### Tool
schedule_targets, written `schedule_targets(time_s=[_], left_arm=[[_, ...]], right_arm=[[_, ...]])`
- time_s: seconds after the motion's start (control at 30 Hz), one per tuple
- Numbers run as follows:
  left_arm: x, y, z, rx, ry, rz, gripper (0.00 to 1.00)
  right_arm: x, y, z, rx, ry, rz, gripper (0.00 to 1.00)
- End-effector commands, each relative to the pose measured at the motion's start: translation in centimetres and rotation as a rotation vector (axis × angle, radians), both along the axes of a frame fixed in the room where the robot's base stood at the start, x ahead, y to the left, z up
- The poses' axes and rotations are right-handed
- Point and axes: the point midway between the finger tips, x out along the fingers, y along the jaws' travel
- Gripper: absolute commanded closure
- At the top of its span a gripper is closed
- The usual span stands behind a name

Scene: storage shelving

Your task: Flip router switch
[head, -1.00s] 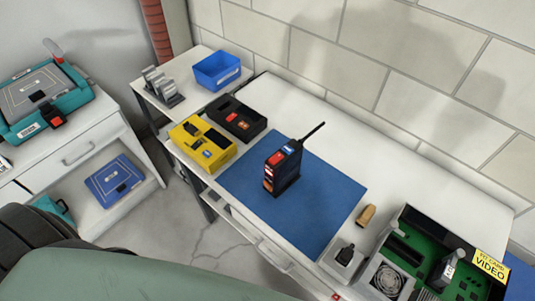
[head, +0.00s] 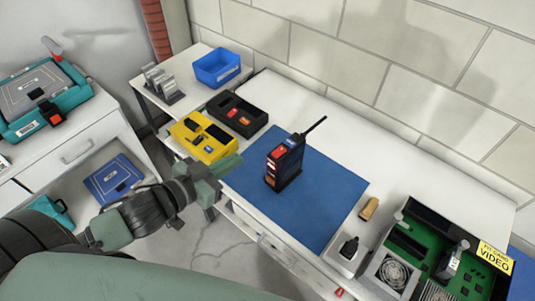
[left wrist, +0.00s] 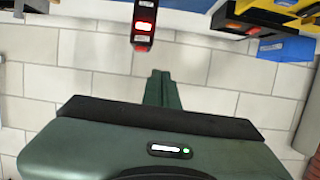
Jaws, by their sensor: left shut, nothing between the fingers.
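The router (head: 284,165) is a black upright box with an antenna. It stands on the blue mat (head: 320,210) on the white table. Its near face carries a red part and a small blue-white part at the top. In the left wrist view the router (left wrist: 144,28) shows upside down at the top, with lit red parts. My left gripper (head: 228,165) is left of the router, near the mat's left edge, apart from the router. Its fingers (left wrist: 162,88) are together and empty. My right gripper is not in view.
A yellow case (head: 203,138) and a black case (head: 238,114) lie left of the router. A blue bin (head: 217,69) stands at the back left. An open green-board computer case (head: 440,255) is at the right. The mat around the router is clear.

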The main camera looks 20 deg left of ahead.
Motion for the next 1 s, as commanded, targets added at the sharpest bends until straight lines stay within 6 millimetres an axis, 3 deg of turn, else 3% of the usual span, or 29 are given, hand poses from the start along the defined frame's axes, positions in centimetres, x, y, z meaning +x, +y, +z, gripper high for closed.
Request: schedule_targets(time_s=[0.1, 0.23, 0.67, 1.0], left_arm=[[-0.8, -1.9, 2.7, -0.027, -0.03, -0.046, 1.0], [-1.1, -2.6, 3.8, -0.04, -0.041, -0.063, 1.0], [-0.8, -2.8, 3.8, -0.042, -0.042, -0.063, 1.0], [2.5, -4.2, 3.1, -0.041, -0.046, -0.062, 1.0]], right_arm=[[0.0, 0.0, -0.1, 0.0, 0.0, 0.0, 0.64], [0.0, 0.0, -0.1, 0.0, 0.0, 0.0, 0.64], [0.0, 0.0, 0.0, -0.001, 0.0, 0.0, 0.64], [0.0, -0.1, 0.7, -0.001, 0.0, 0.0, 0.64]])
